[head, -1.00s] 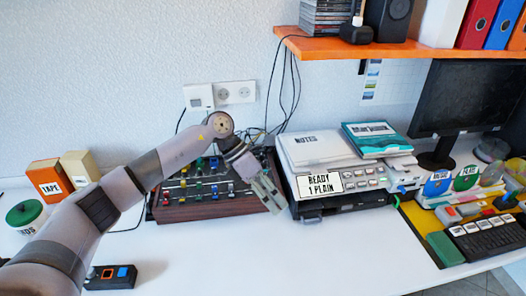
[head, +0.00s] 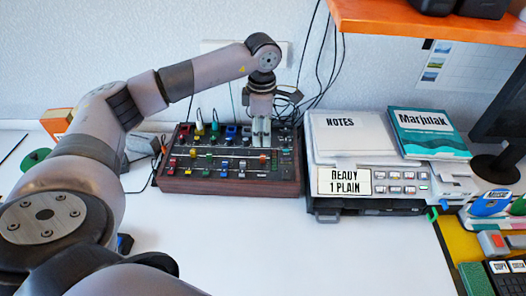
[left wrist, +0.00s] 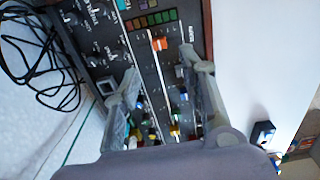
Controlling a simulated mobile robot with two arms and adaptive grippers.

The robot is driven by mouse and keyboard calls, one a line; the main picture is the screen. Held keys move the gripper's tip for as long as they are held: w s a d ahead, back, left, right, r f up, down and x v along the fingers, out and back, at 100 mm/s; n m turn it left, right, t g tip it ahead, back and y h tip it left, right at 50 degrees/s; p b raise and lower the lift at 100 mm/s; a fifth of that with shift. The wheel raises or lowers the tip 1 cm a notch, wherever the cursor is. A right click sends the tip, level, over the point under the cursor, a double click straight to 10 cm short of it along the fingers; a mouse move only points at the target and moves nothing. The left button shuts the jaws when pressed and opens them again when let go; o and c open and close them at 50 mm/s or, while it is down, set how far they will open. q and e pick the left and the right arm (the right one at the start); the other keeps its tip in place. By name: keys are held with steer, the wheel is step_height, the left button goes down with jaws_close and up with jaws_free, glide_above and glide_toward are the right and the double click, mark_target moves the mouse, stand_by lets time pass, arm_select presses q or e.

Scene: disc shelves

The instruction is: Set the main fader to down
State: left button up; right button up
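The mixer (head: 228,186) is a dark panel with a wooden front, several knobs and coloured faders, standing on the white desk. An orange fader cap (left wrist: 159,44) sits in a slot at the panel's right part; it also shows in the head view (head: 262,158). I cannot read a label that names it main. My left gripper (head: 261,141) points down over the mixer's right part, just behind the orange cap. In the left wrist view the left gripper (left wrist: 160,66) is open, with fingers apart and nothing between them that it grips. My right gripper is not in view.
A device (head: 380,205) bearing a notes pad (head: 350,135) and a teal book (head: 428,132) stands right of the mixer. Black cables (head: 313,75) run behind. An orange shelf (head: 440,22) overhangs at upper right. The desk front (head: 250,240) is clear.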

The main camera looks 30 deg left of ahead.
mark_target(263, 156)
arm_select(q)
step_height(263, 156, down, 10)
steer(key=shift+r+p, duration=0.2)
steer(key=shift+p, duration=0.25)
steer(key=shift+c, duration=0.3)
jaws_close()
stand_by(0.4)
